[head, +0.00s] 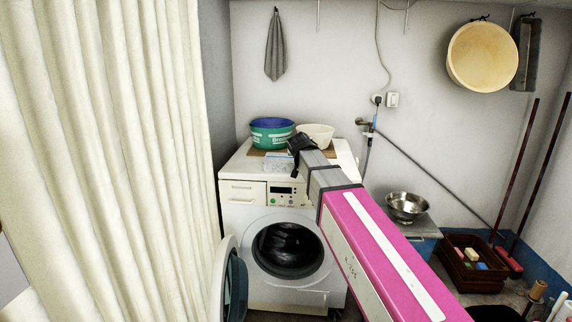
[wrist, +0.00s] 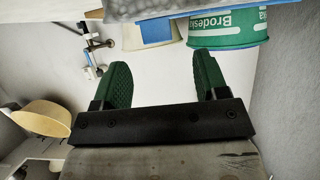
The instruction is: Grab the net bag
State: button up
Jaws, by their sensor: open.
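I cannot pick out a net bag with certainty. A mottled grey-white block-like thing (head: 277,162) lies on the front of the washing machine top, below the green tub in the head view; a speckled grey surface (wrist: 150,8) at the top edge of the wrist view may be the same thing. A limp grey cloth-like thing (head: 275,48) hangs on the back wall. My gripper (head: 297,144) is over the machine top, beside the block. In the wrist view its green fingers (wrist: 163,82) are wide apart, with nothing between them.
The washing machine (head: 243,190) has its round door (head: 233,280) swung open. A green tub (head: 270,137) and a cream basin (head: 318,133) stand behind my gripper. A curtain (head: 110,150) fills the left. A steel bowl (head: 407,206) and brown crate (head: 460,281) are right.

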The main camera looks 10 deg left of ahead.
jog(key=x, duration=0.4)
jog(key=shift+w+f, duration=0.2)
jog(key=shift+w, duration=0.15)
jog(key=shift+d, duration=0.1)
grip_shut()
jog(key=shift+r, duration=0.15)
